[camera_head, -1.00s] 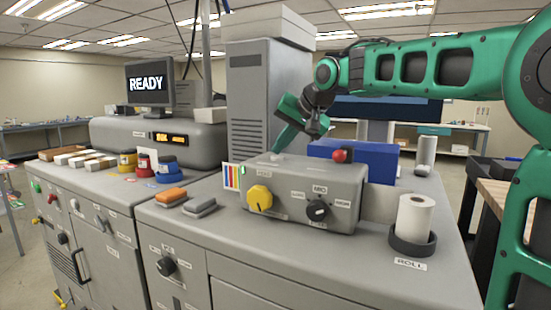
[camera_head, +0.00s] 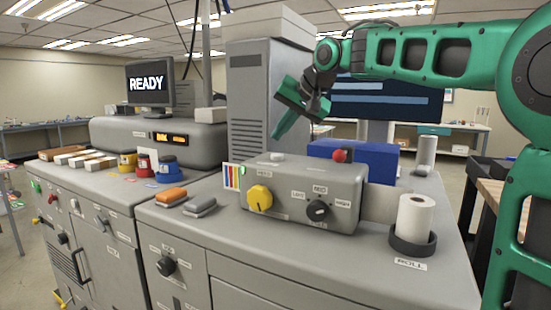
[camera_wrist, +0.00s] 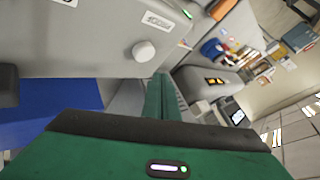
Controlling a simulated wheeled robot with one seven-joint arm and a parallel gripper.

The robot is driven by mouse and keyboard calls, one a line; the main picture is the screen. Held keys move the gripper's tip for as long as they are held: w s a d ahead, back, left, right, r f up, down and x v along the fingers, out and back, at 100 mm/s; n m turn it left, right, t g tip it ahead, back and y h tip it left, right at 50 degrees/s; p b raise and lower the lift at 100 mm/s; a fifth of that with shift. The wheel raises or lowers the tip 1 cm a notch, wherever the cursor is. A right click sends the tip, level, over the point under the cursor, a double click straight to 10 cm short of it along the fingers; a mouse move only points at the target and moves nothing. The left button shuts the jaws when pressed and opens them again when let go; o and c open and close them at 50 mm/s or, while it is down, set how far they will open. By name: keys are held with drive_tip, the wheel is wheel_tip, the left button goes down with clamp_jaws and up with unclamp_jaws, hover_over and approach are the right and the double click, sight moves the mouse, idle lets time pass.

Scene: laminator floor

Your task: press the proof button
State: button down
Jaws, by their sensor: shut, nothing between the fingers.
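A pale round button (camera_head: 277,157) sits on top of the grey control box (camera_head: 285,213), near its back left. It shows in the wrist view as a white knob-like disc (camera_wrist: 143,51) beside a white label too blurred to read. My gripper (camera_head: 275,136) points down and left, a little above the button and apart from it. In the wrist view my fingers (camera_wrist: 158,80) are closed together and empty, with the tips just below and right of the button in the picture.
The box also carries a red knob (camera_head: 339,155), a yellow dial (camera_head: 260,198) and a black selector (camera_head: 318,210). A blue block (camera_head: 380,162) stands behind it. A paper roll (camera_head: 415,217) stands at right. A monitor (camera_head: 147,84) reads READY. A green light (camera_wrist: 187,14) glows beside the label.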

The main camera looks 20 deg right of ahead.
drive_tip(key=shift+r, duration=1.4)
drive_tip(key=shift+s, duration=0.15)
